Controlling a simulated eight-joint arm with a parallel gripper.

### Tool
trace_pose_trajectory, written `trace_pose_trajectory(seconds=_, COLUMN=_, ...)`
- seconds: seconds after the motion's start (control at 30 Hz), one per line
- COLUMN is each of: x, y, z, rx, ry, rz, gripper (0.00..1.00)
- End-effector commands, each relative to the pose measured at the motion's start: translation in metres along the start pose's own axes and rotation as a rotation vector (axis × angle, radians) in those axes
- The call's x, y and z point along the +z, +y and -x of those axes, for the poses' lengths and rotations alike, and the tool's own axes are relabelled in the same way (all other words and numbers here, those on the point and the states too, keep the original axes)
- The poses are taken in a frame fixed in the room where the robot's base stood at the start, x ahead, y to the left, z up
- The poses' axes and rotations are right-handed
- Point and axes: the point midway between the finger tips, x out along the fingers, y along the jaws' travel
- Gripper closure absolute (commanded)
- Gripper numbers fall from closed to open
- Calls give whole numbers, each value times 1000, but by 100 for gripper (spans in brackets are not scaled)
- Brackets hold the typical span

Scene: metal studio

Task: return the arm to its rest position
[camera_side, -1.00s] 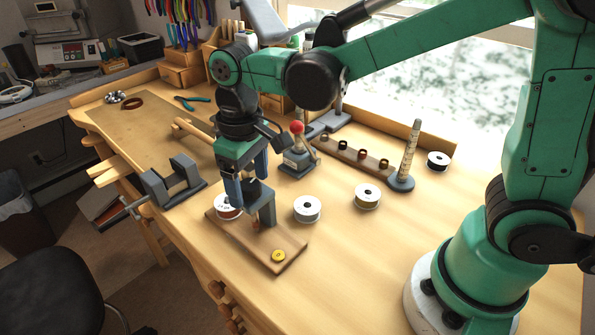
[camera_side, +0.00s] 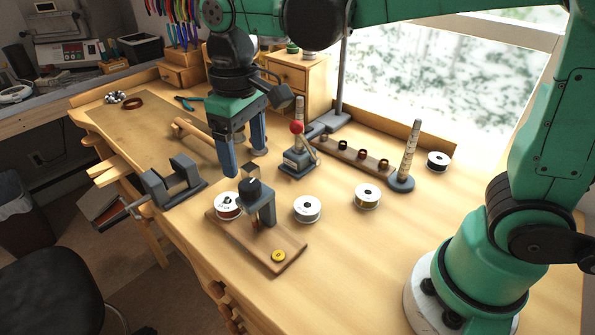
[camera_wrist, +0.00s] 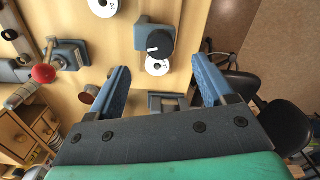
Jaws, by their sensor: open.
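My gripper (camera_side: 243,160) is open and empty. Its two blue fingers point down and hang above the bench, just behind and above the small grey press (camera_side: 261,203) on a wooden board (camera_side: 290,250). In the wrist view the open fingers of my gripper (camera_wrist: 160,85) show with nothing between the tips. The dark round top of the press (camera_wrist: 160,43) lies beyond them, with a white spool (camera_wrist: 157,66) beside it. My green arm reaches in from the right, its upper part cut off by the frame's top edge.
A grey vise (camera_side: 172,187) stands left of the gripper. A red-knobbed lever tool (camera_side: 297,155), white spools (camera_side: 307,209) and (camera_side: 367,196), a ring rack (camera_side: 350,155) and a tapered ring stick (camera_side: 408,155) stand to the right.

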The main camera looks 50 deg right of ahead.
Motion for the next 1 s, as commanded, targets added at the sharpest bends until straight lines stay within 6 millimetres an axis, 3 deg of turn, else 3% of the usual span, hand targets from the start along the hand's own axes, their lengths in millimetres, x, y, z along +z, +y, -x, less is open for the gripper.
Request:
trace_pose_trajectory(seconds=0.27, x=10, y=11, z=2, rx=0, ry=70, rz=-33, gripper=25)
trace_pose_trajectory(seconds=0.5, x=46, y=47, z=-4, rx=24, ry=351, rz=-153, gripper=25)
trace_pose_trajectory(seconds=0.7, x=68, y=67, z=-16, rx=63, ry=545, rz=-228, gripper=25)
trace_pose_trajectory(seconds=1.0, x=75, y=74, z=-22, rx=82, ry=620, rz=-254, gripper=25)
